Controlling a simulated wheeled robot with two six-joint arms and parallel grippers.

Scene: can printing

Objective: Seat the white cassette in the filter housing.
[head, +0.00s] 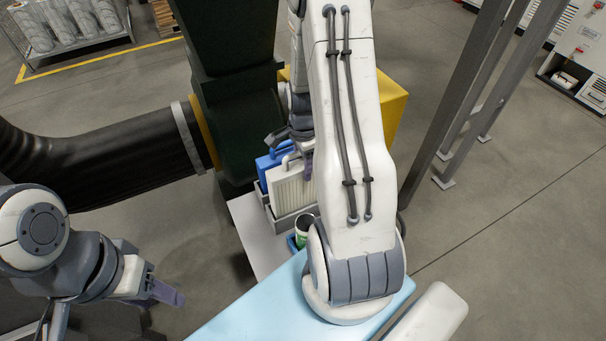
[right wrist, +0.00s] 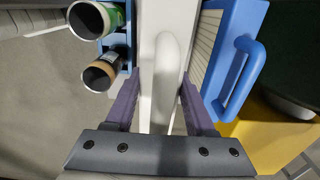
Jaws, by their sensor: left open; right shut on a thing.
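The white cassette (head: 287,190), pleated with a white loop handle, stands upright in a grey holder (head: 292,222) in the head view. A blue cassette (head: 266,166) stands beside it, to its left. My right gripper (head: 297,160) is at the top of the white cassette, partly hidden by my arm. In the right wrist view my right gripper (right wrist: 160,92) is shut on the white handle (right wrist: 166,70). The dark green filter housing (head: 235,125) is behind the cassettes; its opening is not visible. My left gripper (head: 168,293) is open and empty at lower left.
Cans (head: 304,226) stand in a blue rack in front of the holder. A black duct (head: 110,160) joins the housing from the left. A yellow block (head: 392,105) is behind my right arm. Grey posts (head: 455,95) stand at right. The blue cassette's handle (right wrist: 246,75) is close to my right fingers.

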